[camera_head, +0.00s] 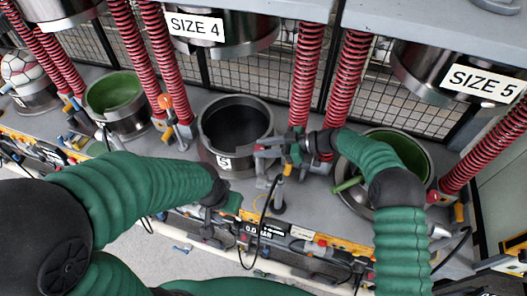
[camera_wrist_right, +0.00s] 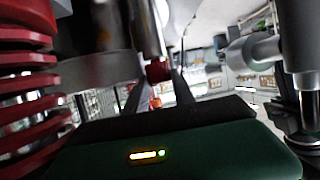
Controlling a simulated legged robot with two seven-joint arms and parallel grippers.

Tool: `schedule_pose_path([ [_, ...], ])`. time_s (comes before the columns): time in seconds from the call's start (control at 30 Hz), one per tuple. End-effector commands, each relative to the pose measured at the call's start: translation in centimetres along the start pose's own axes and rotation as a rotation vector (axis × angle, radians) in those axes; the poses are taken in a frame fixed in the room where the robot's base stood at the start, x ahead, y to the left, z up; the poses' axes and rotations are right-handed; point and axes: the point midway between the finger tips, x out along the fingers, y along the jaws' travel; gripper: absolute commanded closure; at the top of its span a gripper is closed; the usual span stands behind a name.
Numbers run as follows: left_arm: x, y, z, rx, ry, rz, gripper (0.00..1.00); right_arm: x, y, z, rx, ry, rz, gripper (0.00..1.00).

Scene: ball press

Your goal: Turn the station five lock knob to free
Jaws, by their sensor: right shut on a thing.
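The station five sign (camera_head: 480,82), reading "SIZE 5", is on the press head at the upper right. My right gripper (camera_head: 277,150) reaches left across the front of the red springs. It is shut on what looks like the station five lock knob, mostly hidden in the head view. In the right wrist view a small dark red knob (camera_wrist_right: 158,70) shows between the dark fingers (camera_wrist_right: 160,98). I cannot read its lock or free setting. My left gripper (camera_head: 228,202) hangs low at the bench front; its fingers are too small to judge.
A dark round pot (camera_head: 210,147) stands left of my right gripper. A green-lined pot (camera_head: 425,160) is partly behind my right forearm. Red springs (camera_head: 307,75) rise close to the right gripper. An orange-topped lever (camera_head: 165,102) stands farther left. Cables hang along the bench front.

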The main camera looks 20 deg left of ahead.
Motion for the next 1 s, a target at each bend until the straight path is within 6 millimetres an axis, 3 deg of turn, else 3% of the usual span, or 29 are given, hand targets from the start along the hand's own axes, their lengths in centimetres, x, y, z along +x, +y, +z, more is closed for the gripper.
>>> schedule_pose_path([
  [0.5, 0.37, 0.00, 0.06, 0.000, 0.001, 0.000, 1.00, -0.26, 0.14, 0.25, -0.007, -0.010, -0.014, 1.00],
  [0.53, 0.37, 0.00, 0.06, 0.000, 0.001, 0.000, 1.00, -0.26, 0.14, 0.25, -0.007, -0.010, -0.014, 0.66],
  [0.67, 0.38, 0.00, 0.07, 0.000, 0.001, 0.000, 1.00, -0.21, 0.10, 0.20, -0.007, -0.008, -0.015, 0.49],
  [1.0, 0.37, 0.00, 0.07, 0.000, 0.001, 0.000, 1.00, -0.11, 0.08, 0.06, -0.008, -0.006, -0.015, 0.48],
])
